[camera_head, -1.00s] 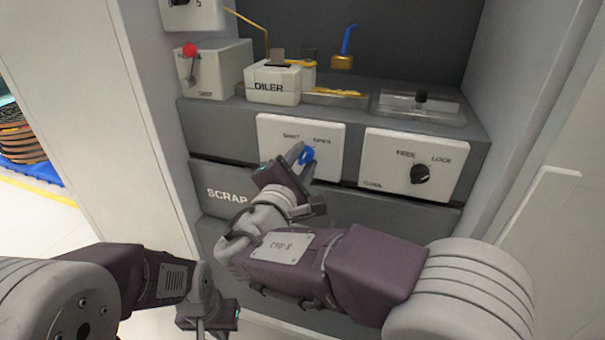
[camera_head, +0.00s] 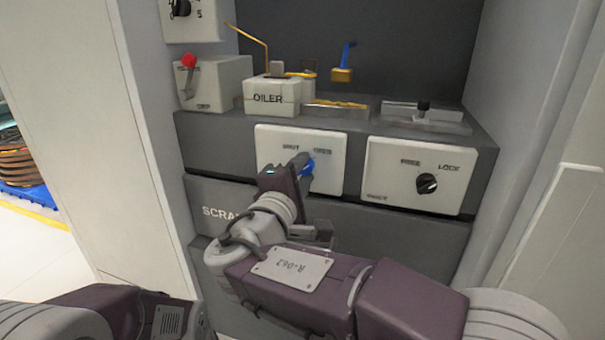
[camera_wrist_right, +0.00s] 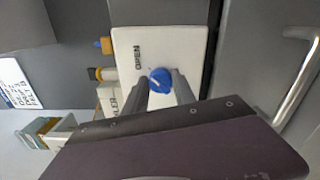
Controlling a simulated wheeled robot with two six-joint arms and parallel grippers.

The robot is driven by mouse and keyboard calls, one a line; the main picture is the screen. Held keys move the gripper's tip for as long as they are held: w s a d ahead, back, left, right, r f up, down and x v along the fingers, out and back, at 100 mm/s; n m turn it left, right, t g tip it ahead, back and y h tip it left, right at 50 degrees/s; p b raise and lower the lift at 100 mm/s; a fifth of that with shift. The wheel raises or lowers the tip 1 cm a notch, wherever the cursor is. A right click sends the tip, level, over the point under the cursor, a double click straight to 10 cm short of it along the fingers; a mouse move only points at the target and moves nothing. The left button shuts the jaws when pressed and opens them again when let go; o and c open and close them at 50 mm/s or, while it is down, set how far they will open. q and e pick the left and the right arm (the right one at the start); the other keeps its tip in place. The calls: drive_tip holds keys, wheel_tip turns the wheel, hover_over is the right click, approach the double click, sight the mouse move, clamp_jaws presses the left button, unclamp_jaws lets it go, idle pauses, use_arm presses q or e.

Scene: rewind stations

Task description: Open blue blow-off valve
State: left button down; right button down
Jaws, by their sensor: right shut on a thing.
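The blue blow-off valve knob (camera_head: 307,168) sits on a white panel (camera_head: 268,150) marked SHUT on the left and OPEN on the right. In the right wrist view the blue knob (camera_wrist_right: 160,80) is between the two fingers, with a pale pointer mark on its face. My right gripper (camera_head: 303,165) is shut on the knob, and its fingers hide part of it in the head view. My left gripper is out of the picture; only part of my left arm shows at the lower left.
A white FREE/LOCK panel with a black knob (camera_head: 427,183) is to the right. The oiler (camera_head: 270,98), a red-tipped lever (camera_head: 188,62) and a blue-handled brass tool (camera_head: 343,73) are above. A SCRAP drawer front (camera_head: 215,212) is below.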

drive_tip(key=shift+f, duration=0.1)
drive_tip(key=c, duration=1)
unclamp_jaws()
